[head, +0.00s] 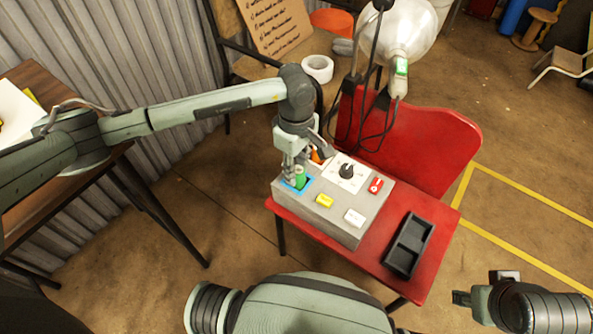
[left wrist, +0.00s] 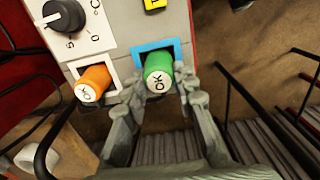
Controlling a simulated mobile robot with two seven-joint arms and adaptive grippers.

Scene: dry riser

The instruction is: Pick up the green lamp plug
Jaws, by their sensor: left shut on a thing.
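The green lamp plug (left wrist: 158,75), a green cylinder with a white "OK" end, sits in a blue-framed socket of the grey control box. It shows in the head view (head: 300,178), partly covered by my gripper. My left gripper (head: 295,170) reaches down to the box. In the left wrist view its fingers (left wrist: 160,88) close on both sides of the green plug. My right gripper (head: 472,298) is at the lower right of the head view, away from the box; its jaws do not show clearly.
The grey box (head: 345,225) stands on a red chair (head: 430,135). An orange plug (left wrist: 94,82) is beside the green one, near a black dial (head: 347,171). A black tray (head: 409,245) lies to the right. A lamp (head: 400,40) with hanging cables stands behind.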

